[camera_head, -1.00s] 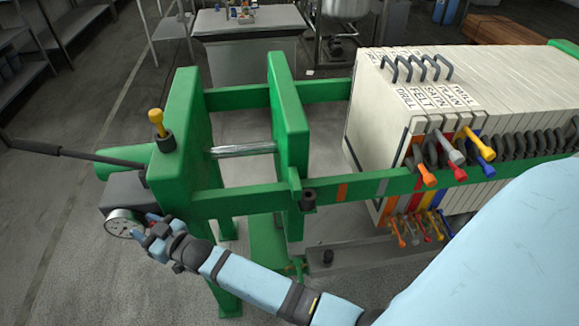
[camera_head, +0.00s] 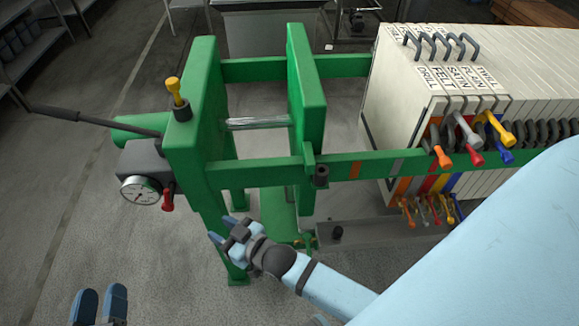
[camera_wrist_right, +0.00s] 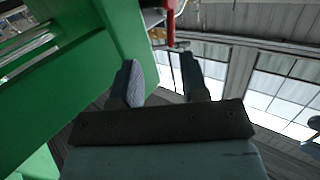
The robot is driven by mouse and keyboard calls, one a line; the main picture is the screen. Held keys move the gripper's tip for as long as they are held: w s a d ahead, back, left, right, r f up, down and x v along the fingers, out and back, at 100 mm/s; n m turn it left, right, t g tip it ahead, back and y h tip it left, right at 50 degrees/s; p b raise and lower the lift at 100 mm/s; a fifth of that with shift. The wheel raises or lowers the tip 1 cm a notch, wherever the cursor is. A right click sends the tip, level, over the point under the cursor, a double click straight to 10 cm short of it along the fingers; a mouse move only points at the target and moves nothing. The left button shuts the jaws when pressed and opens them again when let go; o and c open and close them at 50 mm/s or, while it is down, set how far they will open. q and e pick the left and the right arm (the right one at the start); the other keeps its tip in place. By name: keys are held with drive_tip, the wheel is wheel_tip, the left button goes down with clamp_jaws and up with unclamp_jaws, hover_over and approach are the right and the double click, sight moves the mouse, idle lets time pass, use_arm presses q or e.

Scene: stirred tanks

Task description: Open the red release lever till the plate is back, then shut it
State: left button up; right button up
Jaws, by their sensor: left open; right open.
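The red release lever (camera_head: 167,199) hangs down beside the round gauge (camera_head: 140,190) on the dark block at the left end of the green press. Its red rod also shows at the top of the right wrist view (camera_wrist_right: 170,22), beyond my fingers. The green moving plate (camera_head: 306,90) stands upright, with a gap to the white filter plates on its right. A shiny rod joins it to the green end frame (camera_head: 196,85). My right gripper (camera_head: 222,230) is open and empty, right of and below the lever, apart from it. My left gripper (camera_head: 100,304) is open and empty at the bottom left.
A long dark handle (camera_head: 90,121) sticks out to the left above the gauge. A yellow-topped knob (camera_head: 174,90) stands on the end frame. White plates (camera_head: 395,100) with coloured handles fill the right side. Bare floor lies around my left gripper.

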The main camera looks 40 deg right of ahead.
drive_tip(key=s+d+f+m+g+h, duration=0.1)
drive_tip(key=s+d+f+g, duration=0.1)
drive_tip(key=s, duration=0.5)
drive_tip(key=s+d+f+m+g+h, duration=0.1)
drive_tip(key=s+d+f+g+h, duration=0.1)
drive_tip(key=s+d+f, duration=0.3)
drive_tip(key=shift+s+d+f+g+b, duration=0.3)
drive_tip(key=shift+s+d, duration=0.55)
drive_tip(key=shift+d, duration=0.35)
